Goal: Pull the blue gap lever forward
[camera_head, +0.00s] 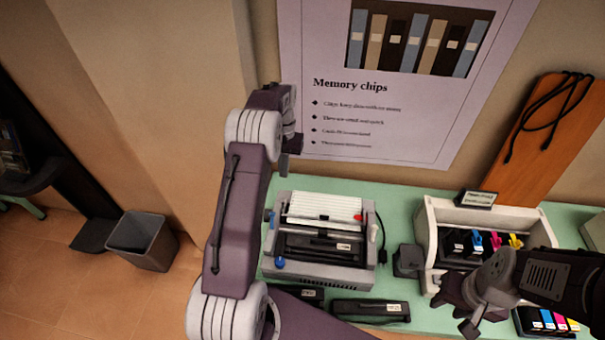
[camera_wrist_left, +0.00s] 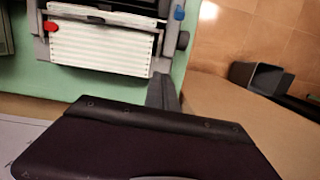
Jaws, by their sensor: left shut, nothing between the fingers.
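The grey printer (camera_head: 318,246) with a white ribbed sheet stands on the green table. A blue lever tip (camera_head: 279,263) shows at its front left. Another blue part (camera_head: 270,216) shows at its left side, further back. In the left wrist view, a blue part (camera_wrist_left: 179,13) shows at the printer's right edge, above a dark knob (camera_wrist_left: 183,40). Which blue part this is, I cannot tell. My left gripper (camera_head: 292,144) is shut and empty, above and behind the printer, apart from both blue parts. Its fingers (camera_wrist_left: 162,95) show in the wrist view. My right gripper (camera_head: 462,310) is at the lower right, its opening unclear.
A white holder (camera_head: 433,228) with ink cartridges stands right of the printer. Dark cartridges (camera_head: 371,310) lie in front of the printer. A red part (camera_head: 357,218) is on the printer's right. A poster (camera_head: 395,130) covers the wall; a bin (camera_head: 142,240) stands on the floor.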

